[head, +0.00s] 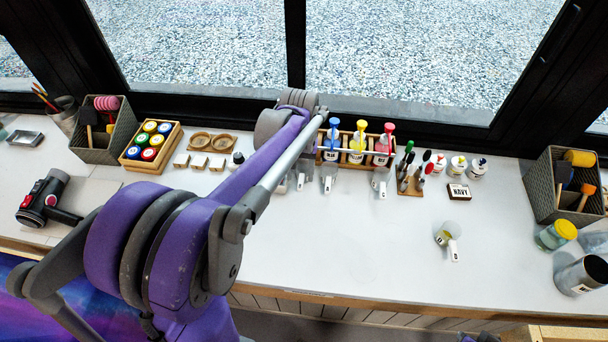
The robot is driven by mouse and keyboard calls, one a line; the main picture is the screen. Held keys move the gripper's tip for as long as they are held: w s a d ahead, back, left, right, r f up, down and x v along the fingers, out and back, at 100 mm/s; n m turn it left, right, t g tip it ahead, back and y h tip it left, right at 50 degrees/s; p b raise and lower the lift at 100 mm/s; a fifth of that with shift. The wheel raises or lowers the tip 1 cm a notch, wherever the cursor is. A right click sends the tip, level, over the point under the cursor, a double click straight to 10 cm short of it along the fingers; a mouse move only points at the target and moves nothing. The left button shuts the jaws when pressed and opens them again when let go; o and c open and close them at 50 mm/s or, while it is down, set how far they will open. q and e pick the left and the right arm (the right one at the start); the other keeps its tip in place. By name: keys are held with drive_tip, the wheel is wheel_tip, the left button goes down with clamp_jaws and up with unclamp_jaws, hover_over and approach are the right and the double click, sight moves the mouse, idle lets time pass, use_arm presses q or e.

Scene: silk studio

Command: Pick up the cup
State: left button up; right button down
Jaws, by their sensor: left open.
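Several small clear cups with white tag-like handles stand on the white table. One cup (443,237) with a yellowish content stands alone right of the middle, its handle toward the front. Other cups stand in a row before the bottle rack: one (327,180) left of centre, one (380,180) to its right, and one (300,178) beside my arm. My left arm reaches over the table from the left toward the rack. My left gripper (281,186) is open, largely hidden by the arm, near the left end of this row.
The wooden rack (372,160) holds blue, yellow and red-topped bottles. Paint pots stand in a wooden box (157,168) at left. A grey bin (540,190), a yellow-lidded jar (553,237) and a dark cylinder (580,280) stand at right. The front middle of the table (350,255) is clear.

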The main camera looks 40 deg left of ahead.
sight(301, 180)
use_arm(q)
drive_tip(key=f, duration=0.3)
drive_tip(key=w+f, duration=0.1)
drive_tip(key=f, duration=0.1)
drive_tip(key=shift+a+f, duration=0.15)
drive_tip(key=shift+a, duration=0.05)
clamp_jaws()
